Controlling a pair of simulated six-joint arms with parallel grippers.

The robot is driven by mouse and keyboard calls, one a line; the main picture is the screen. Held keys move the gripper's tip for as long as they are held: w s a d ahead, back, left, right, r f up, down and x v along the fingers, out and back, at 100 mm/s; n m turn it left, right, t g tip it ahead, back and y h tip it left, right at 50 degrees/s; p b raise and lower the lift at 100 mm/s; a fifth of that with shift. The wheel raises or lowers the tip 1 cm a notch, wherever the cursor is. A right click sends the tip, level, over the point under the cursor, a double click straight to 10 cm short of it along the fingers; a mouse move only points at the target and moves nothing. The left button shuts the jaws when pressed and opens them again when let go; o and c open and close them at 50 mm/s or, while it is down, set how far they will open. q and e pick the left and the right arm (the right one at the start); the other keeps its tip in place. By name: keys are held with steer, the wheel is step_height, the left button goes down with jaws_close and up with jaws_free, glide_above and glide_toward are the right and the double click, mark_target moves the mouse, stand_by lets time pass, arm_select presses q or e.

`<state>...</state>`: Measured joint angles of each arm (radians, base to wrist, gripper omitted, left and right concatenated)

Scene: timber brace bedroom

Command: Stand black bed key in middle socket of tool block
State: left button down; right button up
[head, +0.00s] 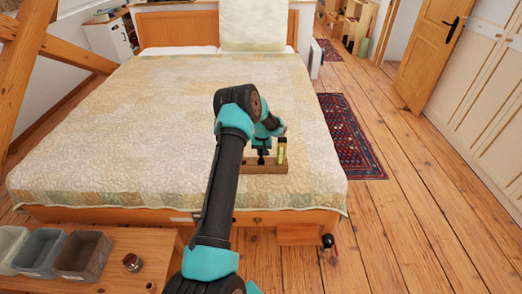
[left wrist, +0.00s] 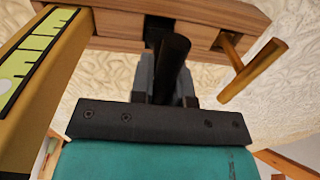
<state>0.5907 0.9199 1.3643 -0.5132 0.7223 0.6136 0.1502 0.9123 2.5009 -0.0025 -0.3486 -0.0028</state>
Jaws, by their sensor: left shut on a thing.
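The wooden tool block (head: 250,194) lies on the bed near its foot edge; its top also shows in the left wrist view (left wrist: 120,22). My left gripper (head: 262,152) is over the block, shut on the black bed key (left wrist: 172,62). The key's shaft stands between the fingers (left wrist: 165,85), in line with the dark middle socket. Its lower end appears to be at or in that socket, but its depth is hidden. A brass-coloured T-shaped key (left wrist: 252,72) stands in the socket to the right in the wrist view. My right gripper is not in view.
A tall piece with a yellow-green marked face (head: 282,150) stands at the block's right end, close beside my left gripper. The quilted bed (head: 120,130) is clear around the block. Open bins (head: 84,256) stand on a wooden table (head: 130,284) at lower left.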

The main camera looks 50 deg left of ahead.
arm_select(q)
steer(key=shift+f, duration=1.1)
steer(key=c, duration=1)
jaws_free()
steer(key=r, duration=1.7)
steer(key=shift+w+d+r, duration=0.2)
steer(key=shift+d, duration=0.1)
